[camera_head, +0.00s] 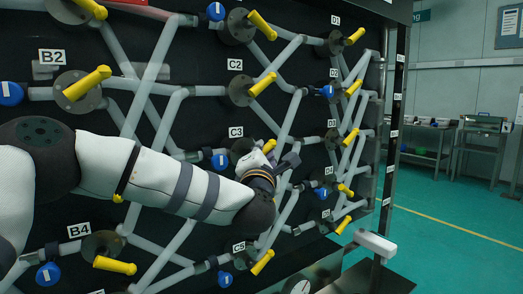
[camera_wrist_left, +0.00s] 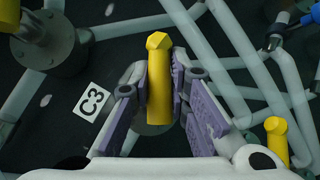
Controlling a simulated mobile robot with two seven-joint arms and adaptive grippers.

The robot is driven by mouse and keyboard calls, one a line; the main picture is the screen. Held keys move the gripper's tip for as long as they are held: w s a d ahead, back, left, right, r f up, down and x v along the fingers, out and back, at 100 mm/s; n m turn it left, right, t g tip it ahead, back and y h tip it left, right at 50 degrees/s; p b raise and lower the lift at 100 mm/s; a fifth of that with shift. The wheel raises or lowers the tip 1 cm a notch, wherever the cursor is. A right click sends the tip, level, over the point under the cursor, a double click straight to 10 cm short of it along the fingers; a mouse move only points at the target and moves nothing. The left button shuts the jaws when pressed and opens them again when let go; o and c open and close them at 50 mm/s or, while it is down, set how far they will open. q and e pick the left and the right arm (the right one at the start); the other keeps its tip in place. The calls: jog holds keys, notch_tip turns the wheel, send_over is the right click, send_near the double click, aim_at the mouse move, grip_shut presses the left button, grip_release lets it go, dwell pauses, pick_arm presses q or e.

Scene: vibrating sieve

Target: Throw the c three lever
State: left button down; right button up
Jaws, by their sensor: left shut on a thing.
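The C3 lever, a yellow handle, shows in the head view (camera_head: 269,146) just right of the C3 label (camera_head: 236,131), partly behind my left wrist. In the left wrist view the yellow lever (camera_wrist_left: 158,85) stands between the purple-padded fingers of my left gripper (camera_wrist_left: 160,95), with the C3 label (camera_wrist_left: 91,102) to its left. My left gripper (camera_head: 287,160) is shut on this lever, and its arm reaches across the panel from the left. The lever's pivot is mostly hidden behind the fingers and the handle. My right gripper is in neither view.
Similar yellow levers surround it: C2 (camera_head: 262,84) above, C5 (camera_head: 262,262) below and B2 (camera_head: 87,83) to the left. Grey pipes and blue round handles (camera_head: 219,161) crowd the black panel. Open green floor (camera_head: 440,210) lies to the right.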

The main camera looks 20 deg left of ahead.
pick_arm(q)
jog(key=m+g+p, duration=0.2)
jog(key=m+p, duration=0.1)
jog(key=shift+d+r+h, duration=0.1)
jog(key=shift+r+h, duration=0.25)
jog(key=shift+h, duration=0.05)
jog(key=shift+f+m+g, duration=0.35)
jog(key=shift+m+g, duration=0.45)
jog(key=shift+m, duration=0.1)
jog(key=shift+w+f+m+g+p, duration=0.15)
jog(key=shift+f+m+g+p, duration=0.2)
jog(key=shift+m+g, duration=0.3)
jog(key=shift+f+m+g, duration=0.3)
jog(key=shift+m+g, duration=0.15)
jog(key=shift+g, duration=0.1)
jog(key=shift+f+m+g+y+b, duration=0.3)
jog(key=shift+m+g, duration=0.2)
jog(key=shift+g, duration=0.1)
jog(key=shift+m+g, duration=0.5)
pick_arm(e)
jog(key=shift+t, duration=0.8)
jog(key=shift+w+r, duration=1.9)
pick_arm(q)
jog(key=c, duration=1.5)
grip_release()
jog(key=shift+c, duration=0.2)
